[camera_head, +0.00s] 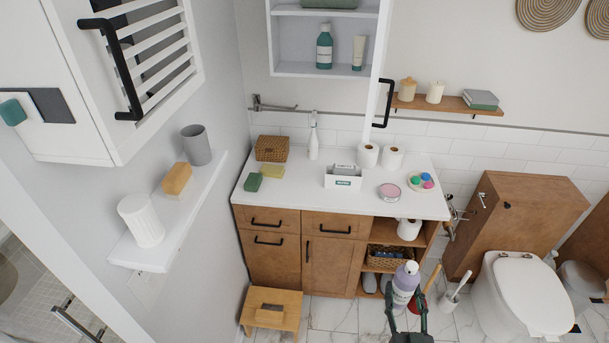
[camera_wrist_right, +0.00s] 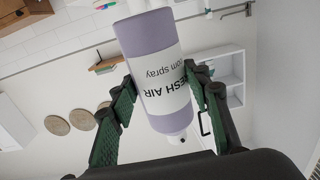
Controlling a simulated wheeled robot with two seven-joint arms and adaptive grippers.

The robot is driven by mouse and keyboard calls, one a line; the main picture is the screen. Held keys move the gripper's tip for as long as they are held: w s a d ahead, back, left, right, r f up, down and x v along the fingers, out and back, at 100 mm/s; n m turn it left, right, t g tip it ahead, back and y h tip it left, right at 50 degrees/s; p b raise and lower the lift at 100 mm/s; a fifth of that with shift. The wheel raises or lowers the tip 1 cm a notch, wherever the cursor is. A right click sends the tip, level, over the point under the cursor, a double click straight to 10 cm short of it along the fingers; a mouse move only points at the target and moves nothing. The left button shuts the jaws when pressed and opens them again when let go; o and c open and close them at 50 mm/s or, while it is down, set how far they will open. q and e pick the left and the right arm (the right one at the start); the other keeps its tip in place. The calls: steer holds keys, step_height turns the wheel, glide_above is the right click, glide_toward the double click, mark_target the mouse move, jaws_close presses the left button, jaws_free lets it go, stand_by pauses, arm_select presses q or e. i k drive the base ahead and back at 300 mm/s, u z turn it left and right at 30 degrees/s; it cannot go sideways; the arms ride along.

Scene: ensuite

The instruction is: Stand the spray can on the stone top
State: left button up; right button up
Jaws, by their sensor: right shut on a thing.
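The spray can (camera_head: 405,284) is lavender with a white label and a pale cap. My right gripper (camera_head: 408,318) is shut on it and holds it in the air in front of the cabinet, low in the head view. In the right wrist view the can (camera_wrist_right: 156,70) sits between the two green-padded fingers of the right gripper (camera_wrist_right: 160,100), its label reading "fresh air room spray". The stone top (camera_head: 300,200) is the white counter on the wooden cabinet, beyond the can. My left gripper is not in view.
The counter carries a white box (camera_head: 343,177), toilet rolls (camera_head: 368,156), a pink tin (camera_head: 390,191), a dish of coloured balls (camera_head: 421,181), a wicker basket (camera_head: 272,148) and sponges. A wooden stool (camera_head: 271,309) and toilet (camera_head: 522,290) stand either side.

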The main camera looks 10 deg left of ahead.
mark_target(313, 192)
steer(key=u, duration=0.5)
steer(key=i, duration=1)
